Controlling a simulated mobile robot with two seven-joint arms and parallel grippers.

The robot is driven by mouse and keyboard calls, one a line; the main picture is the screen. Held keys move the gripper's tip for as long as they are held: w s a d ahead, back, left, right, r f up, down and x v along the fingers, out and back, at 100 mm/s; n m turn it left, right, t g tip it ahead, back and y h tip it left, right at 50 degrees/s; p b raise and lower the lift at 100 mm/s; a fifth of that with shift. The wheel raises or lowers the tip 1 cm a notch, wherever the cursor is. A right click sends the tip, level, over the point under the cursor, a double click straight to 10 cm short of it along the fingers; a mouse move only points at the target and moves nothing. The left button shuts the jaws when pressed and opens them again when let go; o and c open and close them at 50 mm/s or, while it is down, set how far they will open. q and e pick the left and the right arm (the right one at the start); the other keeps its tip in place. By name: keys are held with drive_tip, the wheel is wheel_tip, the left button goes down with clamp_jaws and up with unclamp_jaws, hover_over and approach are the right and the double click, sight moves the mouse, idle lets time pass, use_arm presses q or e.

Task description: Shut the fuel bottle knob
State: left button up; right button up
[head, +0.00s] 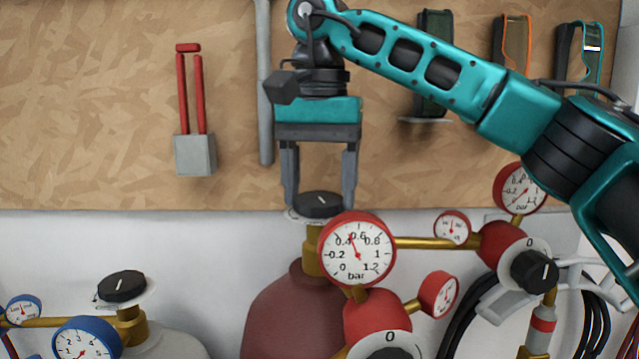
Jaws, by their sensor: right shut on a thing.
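The fuel bottle (290,315) is dark red and stands low in the middle of the head view, partly hidden by its gauges. Its black knob (318,207) sits on top of a brass valve, with a white line across its top and a pale dial plate under it. My right gripper (319,198) points straight down from above, with one finger on each side of this knob, and is shut on it. My left gripper is not in view.
A red-rimmed pressure gauge (357,249) sits just right of the knob. A second black knob (122,286) tops a grey bottle at the left. A red regulator with another knob (534,271) is at the right. Tools hang on the wooden board (90,110) behind.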

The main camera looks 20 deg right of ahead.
drive_tip(key=m, duration=0.5)
drive_tip(key=shift+s, duration=0.1)
drive_tip(key=m, duration=0.4)
drive_tip(key=shift+d+m, duration=0.1)
drive_tip(key=shift+m, duration=0.3)
drive_tip(key=m, duration=0.5)
drive_tip(key=shift+s, duration=0.15)
drive_tip(key=m, duration=0.9)
drive_tip(key=shift+s+m, duration=0.1)
drive_tip(key=shift+m, duration=0.2)
drive_tip(key=m, duration=0.4)
drive_tip(key=shift+a, duration=0.2)
drive_tip(key=m, duration=0.5)
drive_tip(key=shift+a, duration=0.1)
drive_tip(key=m, duration=0.4)
drive_tip(key=shift+m, duration=0.4)
